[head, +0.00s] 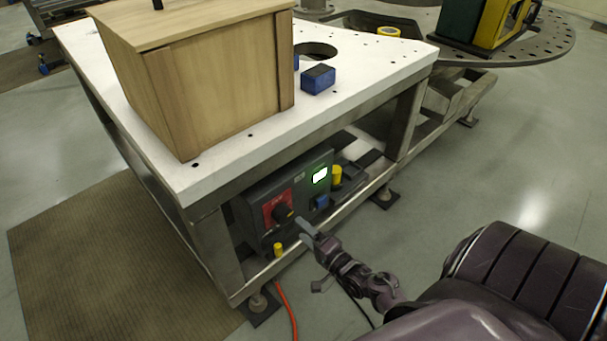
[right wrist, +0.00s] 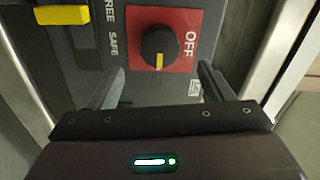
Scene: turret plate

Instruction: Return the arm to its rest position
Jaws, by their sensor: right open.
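My right gripper (head: 304,232) is open and empty in front of the grey control box (head: 257,210) under the white table. In the right wrist view its two fingers (right wrist: 160,88) stand apart on either side of the lower part of a black knob (right wrist: 160,47). The knob sits on a red plate (right wrist: 186,20) marked OFF, with SAFE and FREE lettered to the left. Its yellow mark points down in that view. I cannot tell whether the fingers touch the panel. My left gripper is not in view.
The white table (head: 225,175) carries a wooden box (head: 210,80) and a blue block (head: 318,79). The control box has a lit green display (head: 320,175). Table legs and a lower rail surround it. An orange cable (head: 288,308) lies on the floor. Open floor is at right.

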